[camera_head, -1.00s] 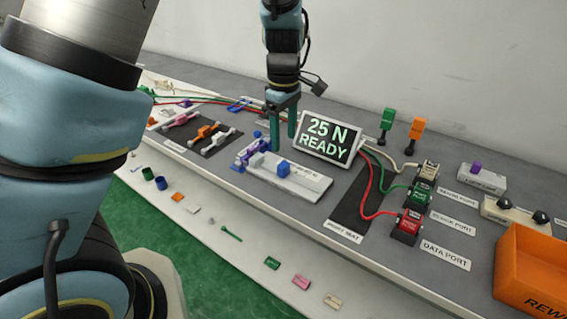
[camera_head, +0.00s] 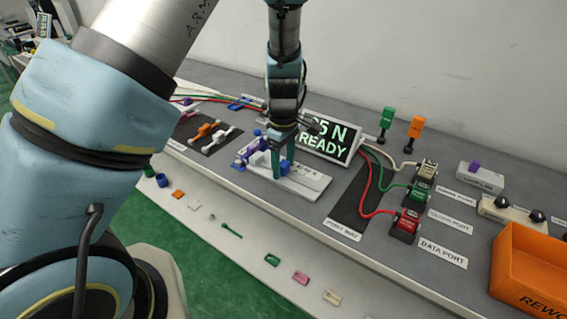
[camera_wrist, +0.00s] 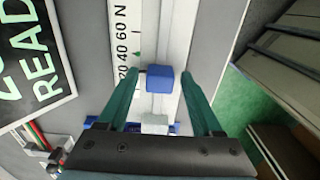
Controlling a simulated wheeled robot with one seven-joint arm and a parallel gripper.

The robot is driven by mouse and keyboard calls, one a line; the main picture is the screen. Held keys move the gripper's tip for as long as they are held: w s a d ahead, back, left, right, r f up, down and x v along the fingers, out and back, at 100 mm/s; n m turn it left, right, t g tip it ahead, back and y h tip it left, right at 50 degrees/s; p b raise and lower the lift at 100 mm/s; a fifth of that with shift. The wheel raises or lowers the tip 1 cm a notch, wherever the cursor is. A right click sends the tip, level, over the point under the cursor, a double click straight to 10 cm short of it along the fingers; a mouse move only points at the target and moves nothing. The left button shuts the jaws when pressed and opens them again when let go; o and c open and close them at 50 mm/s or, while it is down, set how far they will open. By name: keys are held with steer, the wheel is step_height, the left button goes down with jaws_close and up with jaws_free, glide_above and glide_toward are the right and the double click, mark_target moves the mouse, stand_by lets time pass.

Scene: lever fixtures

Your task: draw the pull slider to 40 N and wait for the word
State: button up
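The pull slider's blue block (camera_head: 285,168) sits on its pale track (camera_head: 310,185). In the wrist view the blue block (camera_wrist: 160,79) lies between my fingertips, with a gap on each side. My gripper (camera_wrist: 160,75) is open around it; in the head view my gripper (camera_head: 281,165) is down at the track, its fingers partly covering the block. The printed scale (camera_wrist: 124,45) shows 20, 40, 60 N. A small dark pointer beside the block is near the 20, and a green mark is near the 40. The display (camera_head: 334,137) reads READY, its number partly hidden by my arm.
A purple and blue fixture (camera_head: 247,150) stands just left of the track. Red, green and white cables run to the ports (camera_head: 408,222) at right. An orange bin (camera_head: 535,265) is far right. Small loose parts lie along the front ledge.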

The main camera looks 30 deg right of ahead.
jaws_close()
steer(key=shift+s+d+r+p, duration=0.1)
steer(key=shift+s+d+p, duration=0.2)
steer(key=shift+s, duration=0.15)
steer(key=shift+s+d+r+p, duration=0.1)
steer(key=shift+s+d+p, duration=0.15)
steer(key=shift+s, duration=0.2)
steer(key=shift+f, duration=0.15)
steer(key=shift+o, duration=0.6)
jaws_free()
step_height(320, 180, up, 11)
steer(key=b, duration=0.1)
